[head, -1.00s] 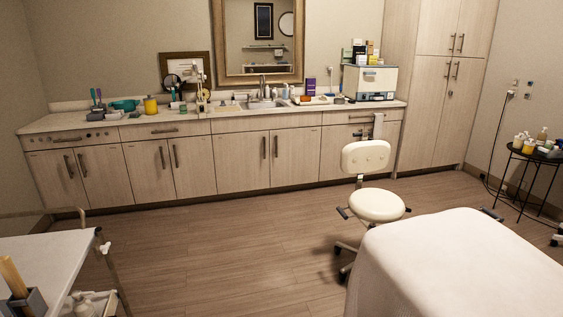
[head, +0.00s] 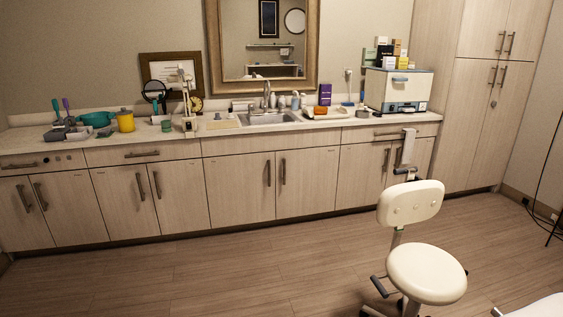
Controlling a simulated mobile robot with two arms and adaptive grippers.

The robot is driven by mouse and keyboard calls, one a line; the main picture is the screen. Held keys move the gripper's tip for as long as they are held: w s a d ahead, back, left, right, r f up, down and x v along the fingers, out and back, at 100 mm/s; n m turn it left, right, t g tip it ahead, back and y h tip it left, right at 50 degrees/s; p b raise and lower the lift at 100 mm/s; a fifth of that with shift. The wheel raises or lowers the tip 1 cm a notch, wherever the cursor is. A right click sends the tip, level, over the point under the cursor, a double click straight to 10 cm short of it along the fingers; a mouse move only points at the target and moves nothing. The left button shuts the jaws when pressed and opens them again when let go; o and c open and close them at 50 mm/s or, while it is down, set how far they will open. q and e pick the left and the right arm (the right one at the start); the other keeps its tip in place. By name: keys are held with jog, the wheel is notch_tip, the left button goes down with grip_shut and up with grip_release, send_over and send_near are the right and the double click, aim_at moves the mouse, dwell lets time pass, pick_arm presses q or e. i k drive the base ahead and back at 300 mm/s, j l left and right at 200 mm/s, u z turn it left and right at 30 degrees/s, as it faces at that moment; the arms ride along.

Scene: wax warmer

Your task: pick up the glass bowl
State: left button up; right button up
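I cannot make out a glass bowl for certain in the head view. A teal bowl (head: 97,119) sits on the left part of the long counter (head: 222,137), beside a yellow jar (head: 125,120). Small grey containers (head: 56,133) stand to its left, too small to tell what they are made of. A small grey round container (head: 362,113) stands on the right part of the counter, left of the white cabinet box. Neither of my grippers is in view.
A cream stool (head: 426,273) stands on the floor in front of the counter's right part. The wooden floor (head: 200,277) left of it is clear. A sink (head: 270,119) and a white box-shaped appliance (head: 397,90) are on the counter. A white edge (head: 540,307) shows bottom right.

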aim_at(318, 110)
jog(key=i, duration=1.85)
jog(key=i+j+z, duration=0.1)
jog(key=i+z, duration=0.25)
jog(key=i, duration=0.25)
jog(key=i+j+z, duration=0.3)
jog(key=i, duration=0.25)
jog(key=i+j+z, duration=0.35)
jog(key=i, duration=0.2)
